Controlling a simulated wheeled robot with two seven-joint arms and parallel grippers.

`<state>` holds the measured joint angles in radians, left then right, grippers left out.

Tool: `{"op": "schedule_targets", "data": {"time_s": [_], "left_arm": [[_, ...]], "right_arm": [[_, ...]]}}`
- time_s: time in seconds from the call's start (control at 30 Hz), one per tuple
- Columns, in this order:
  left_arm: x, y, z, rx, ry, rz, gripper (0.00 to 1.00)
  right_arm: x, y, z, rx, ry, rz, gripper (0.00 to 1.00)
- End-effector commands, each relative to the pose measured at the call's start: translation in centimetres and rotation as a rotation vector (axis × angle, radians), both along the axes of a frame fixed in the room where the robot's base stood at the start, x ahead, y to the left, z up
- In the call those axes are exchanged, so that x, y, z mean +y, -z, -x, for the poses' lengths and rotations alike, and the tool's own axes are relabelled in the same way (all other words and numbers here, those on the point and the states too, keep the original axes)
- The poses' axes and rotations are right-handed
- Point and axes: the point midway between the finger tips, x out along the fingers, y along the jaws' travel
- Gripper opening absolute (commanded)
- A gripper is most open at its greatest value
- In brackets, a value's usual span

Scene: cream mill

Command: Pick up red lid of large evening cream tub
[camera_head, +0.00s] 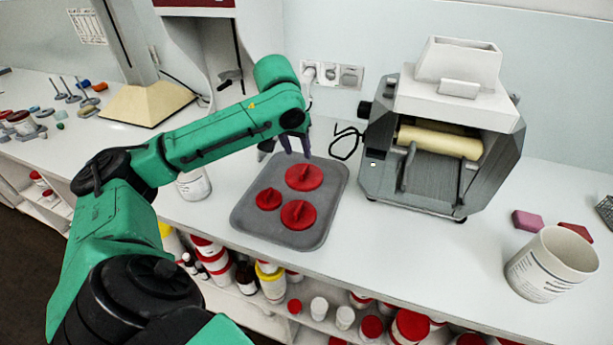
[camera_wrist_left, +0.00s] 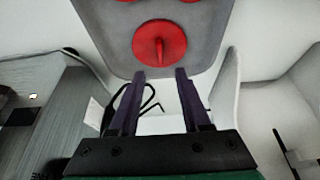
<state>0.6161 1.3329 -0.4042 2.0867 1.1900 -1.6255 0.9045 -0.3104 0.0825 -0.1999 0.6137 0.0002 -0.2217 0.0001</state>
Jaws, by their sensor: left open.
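Three red lids with raised grips lie on a grey tray (camera_head: 330,222): one at the back (camera_head: 304,177), a small one at left (camera_head: 268,199) and one at the front (camera_head: 298,214). I cannot tell by label which belongs to the large evening cream tub. My left gripper (camera_head: 298,153) is open and empty, above the tray's back edge, close behind the back lid. In the left wrist view a red lid (camera_wrist_left: 160,45) with its ridge lies just beyond the open purple fingertips (camera_wrist_left: 160,72), not between them. My right gripper is out of view.
A grey and white roller mill (camera_head: 440,130) stands right of the tray, its black cable beside it. A white open tub (camera_head: 552,265) stands at right, another (camera_head: 194,185) beneath my left arm. Shelves below hold several jars. The counter front between tray and right tub is clear.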

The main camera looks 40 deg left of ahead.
Motion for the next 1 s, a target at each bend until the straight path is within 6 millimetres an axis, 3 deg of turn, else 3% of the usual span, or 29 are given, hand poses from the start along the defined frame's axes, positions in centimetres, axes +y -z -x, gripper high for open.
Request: {"op": "schedule_targets", "data": {"time_s": [0.1, 0.5, 0.73, 0.77, 0.87, 1.0], "left_arm": [[0.4, 2.6, -1.0, 0.003, -0.002, 0.002, 0.47], [1.0, 8.5, -3.1, 0.001, -0.001, 0.002, 0.47], [1.0, 9.1, -3.2, -0.001, 0.001, 0.0, 0.47], [1.0, 9.0, -3.2, -0.001, 0.001, 0.0, 0.4], [1.0, 9.0, -3.2, -0.001, 0.001, 0.0, 0.02], [1.0, 9.0, -3.2, -0.001, 0.0, 0.001, 0.0]], "right_arm": [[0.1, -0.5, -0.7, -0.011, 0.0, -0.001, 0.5], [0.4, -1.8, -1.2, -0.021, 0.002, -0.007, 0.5], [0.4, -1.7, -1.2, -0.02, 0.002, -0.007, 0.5], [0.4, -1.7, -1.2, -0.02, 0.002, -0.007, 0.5], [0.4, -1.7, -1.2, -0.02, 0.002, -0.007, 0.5], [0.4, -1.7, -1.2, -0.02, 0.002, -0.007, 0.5]]}}
